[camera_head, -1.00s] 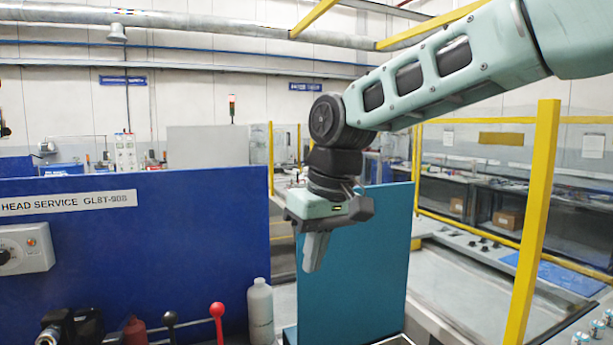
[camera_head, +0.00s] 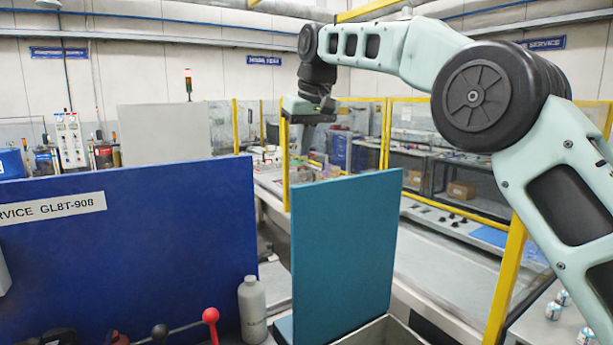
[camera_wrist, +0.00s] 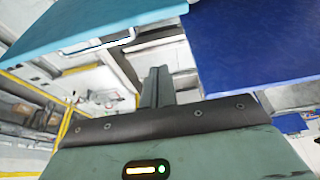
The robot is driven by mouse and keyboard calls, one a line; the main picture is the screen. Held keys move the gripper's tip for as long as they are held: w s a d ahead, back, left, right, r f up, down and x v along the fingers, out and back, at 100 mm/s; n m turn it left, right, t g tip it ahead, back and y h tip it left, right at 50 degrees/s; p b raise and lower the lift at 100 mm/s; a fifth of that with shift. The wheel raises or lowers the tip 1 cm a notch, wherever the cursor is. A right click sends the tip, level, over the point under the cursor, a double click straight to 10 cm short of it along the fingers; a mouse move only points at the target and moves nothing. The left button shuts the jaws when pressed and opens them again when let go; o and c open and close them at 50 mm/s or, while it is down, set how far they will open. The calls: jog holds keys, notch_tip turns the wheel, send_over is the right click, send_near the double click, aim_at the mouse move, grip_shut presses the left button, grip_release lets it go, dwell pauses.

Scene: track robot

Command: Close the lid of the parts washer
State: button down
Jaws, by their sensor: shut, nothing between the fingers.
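The parts washer's teal lid (camera_head: 345,250) stands upright, raised from a metal basin (camera_head: 385,332) at the bottom of the head view. It also shows at the top left of the wrist view (camera_wrist: 95,22), with a pale metal bar (camera_wrist: 100,44) along its edge. My gripper (camera_head: 308,112) is above and beyond the lid's top edge in the head view, apart from it.
A blue panel (camera_head: 130,235) stands left of the lid. A grey bottle (camera_head: 252,308) and a red-knobbed lever (camera_head: 210,316) sit before it. A yellow fence post (camera_head: 510,265) and small cans (camera_head: 563,298) are at the right.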

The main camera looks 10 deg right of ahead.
notch_tip(320, 180, down, 7)
jog(key=s+p, duration=0.1)
jog(key=shift+s+d, duration=0.25)
jog(key=shift+d, duration=0.05)
dwell(0.6)
